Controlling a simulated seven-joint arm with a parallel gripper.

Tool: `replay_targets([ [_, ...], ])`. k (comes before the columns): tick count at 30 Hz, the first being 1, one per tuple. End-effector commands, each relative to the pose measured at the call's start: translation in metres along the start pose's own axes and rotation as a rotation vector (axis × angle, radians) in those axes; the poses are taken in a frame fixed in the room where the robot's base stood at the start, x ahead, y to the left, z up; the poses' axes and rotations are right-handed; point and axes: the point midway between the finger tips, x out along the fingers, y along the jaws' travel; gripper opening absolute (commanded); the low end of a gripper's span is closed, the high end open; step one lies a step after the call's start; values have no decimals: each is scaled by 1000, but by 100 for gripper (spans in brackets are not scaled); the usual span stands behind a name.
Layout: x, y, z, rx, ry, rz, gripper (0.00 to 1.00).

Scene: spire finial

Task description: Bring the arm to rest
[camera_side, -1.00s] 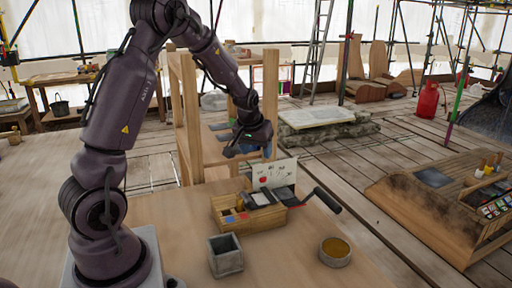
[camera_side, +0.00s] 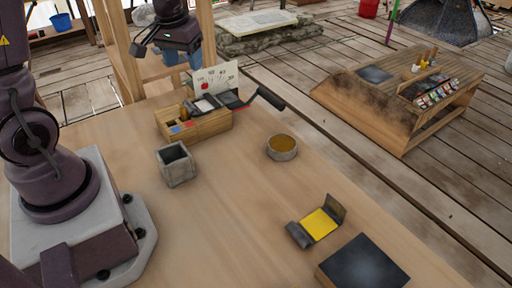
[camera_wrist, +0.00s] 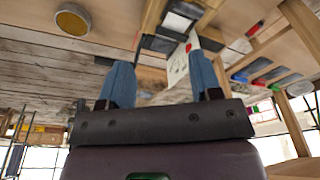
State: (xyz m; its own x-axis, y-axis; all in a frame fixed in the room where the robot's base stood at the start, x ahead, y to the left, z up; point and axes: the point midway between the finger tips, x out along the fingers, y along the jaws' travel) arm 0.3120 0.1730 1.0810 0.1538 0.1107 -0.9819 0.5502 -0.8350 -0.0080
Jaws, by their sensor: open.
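My gripper (camera_side: 182,60) hangs behind the wooden box, to the upper left of its white card in the side view. In the wrist view my gripper (camera_wrist: 160,82) shows two blue fingers standing well apart with nothing held between them. The wooden box (camera_side: 208,126) has coloured pieces inside, an upright white card (camera_side: 220,76) with a red dot, and a dark crank handle (camera_side: 268,97). The card (camera_wrist: 180,65) shows beyond the fingers in the wrist view. The gripper looks clear of the box.
A grey square pot (camera_side: 177,168) and a round dish with amber contents (camera_side: 282,148) stand on the table (camera_side: 230,225). A yellow pad in a dark holder (camera_side: 320,225) and a dark-topped block (camera_side: 364,264) lie at front right. Wooden posts (camera_side: 118,50) rise near my gripper.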

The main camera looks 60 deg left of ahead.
Motion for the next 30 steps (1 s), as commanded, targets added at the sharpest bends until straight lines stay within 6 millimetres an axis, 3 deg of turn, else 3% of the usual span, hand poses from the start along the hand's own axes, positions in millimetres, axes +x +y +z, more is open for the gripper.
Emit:
replay_targets([
  [1, -18, 12, 14, 46, 7, 18, 58],
  [6, -68, 44, 69, 216, 28, 71, 58],
  [12, -110, 65, 131, 406, 112, 124, 58],
  [15, -124, 70, 151, 472, 173, 150, 58],
  [22, -148, 78, 166, 541, 290, 198, 58],
  [30, -149, 80, 166, 550, 295, 203, 58],
])
